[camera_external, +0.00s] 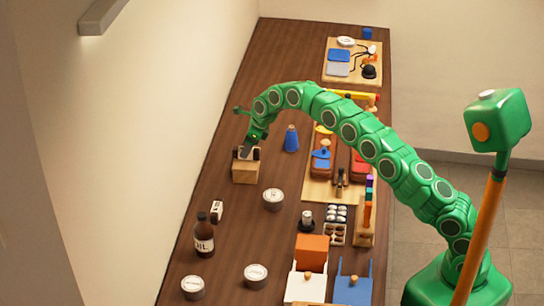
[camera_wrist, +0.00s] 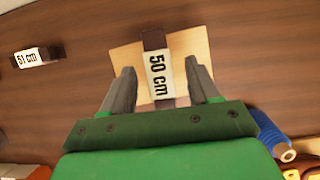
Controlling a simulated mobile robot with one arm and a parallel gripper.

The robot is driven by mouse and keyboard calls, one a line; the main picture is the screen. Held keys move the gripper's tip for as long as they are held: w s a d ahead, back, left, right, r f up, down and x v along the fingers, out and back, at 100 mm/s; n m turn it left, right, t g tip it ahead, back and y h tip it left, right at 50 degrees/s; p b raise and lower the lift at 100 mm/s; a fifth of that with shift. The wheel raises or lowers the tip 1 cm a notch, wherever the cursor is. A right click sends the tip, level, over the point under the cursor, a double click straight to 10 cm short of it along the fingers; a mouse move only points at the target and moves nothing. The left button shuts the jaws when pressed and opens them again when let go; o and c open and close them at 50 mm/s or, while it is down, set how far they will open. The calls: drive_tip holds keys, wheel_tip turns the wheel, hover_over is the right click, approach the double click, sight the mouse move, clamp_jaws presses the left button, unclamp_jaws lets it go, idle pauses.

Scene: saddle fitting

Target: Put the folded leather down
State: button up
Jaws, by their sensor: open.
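A dark folded leather (camera_wrist: 153,40) with a white "50 cm" label lies across a pale wooden block (camera_wrist: 188,44) in the wrist view. My gripper (camera_wrist: 160,68) is open, with one finger on each side of the leather and a gap showing at both. In the external view my gripper (camera_external: 248,153) is right over the wooden block (camera_external: 245,174), and the leather there is mostly hidden by it. A second folded leather piece (camera_wrist: 56,53), labelled "51 cm", lies apart on the table at the left of the wrist view.
The table (camera_external: 225,125) is bare behind and left of the block.

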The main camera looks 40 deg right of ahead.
drive_tip(key=v, duration=1)
drive_tip(key=shift+r, duration=0.35)
drive_tip(key=shift+s+d, duration=0.1)
drive_tip(key=shift+s, duration=0.05)
drive_tip(key=s+d+r+n+g, duration=0.1)
drive_tip(key=s+d+r+n, duration=0.3)
drive_tip(key=s, duration=0.6)
drive_tip(key=s+d+r+n+g, duration=0.1)
drive_tip(key=s+d+r+n, duration=0.15)
drive_tip(key=s+n, duration=0.5)
drive_tip(key=s+d+r+n+g, duration=0.15)
drive_tip(key=s+d+n, duration=0.25)
drive_tip(key=s, duration=0.8)
drive_tip(key=s+d+f+n+h, duration=0.1)
drive_tip(key=s+d+f+n, duration=0.1)
drive_tip(key=s, duration=0.9)
drive_tip(key=s+d+f+n+g+h, duration=0.1)
drive_tip(key=s+d+n, duration=0.4)
drive_tip(key=s, duration=0.7)
drive_tip(key=s+d+f+n+h, duration=0.1)
drive_tip(key=s+d+f+n, duration=0.2)
drive_tip(key=s, duration=0.9)
drive_tip(key=d+n, duration=0.1)
drive_tip(key=d, duration=0.2)
drive_tip(key=shift+f, duration=0.2)
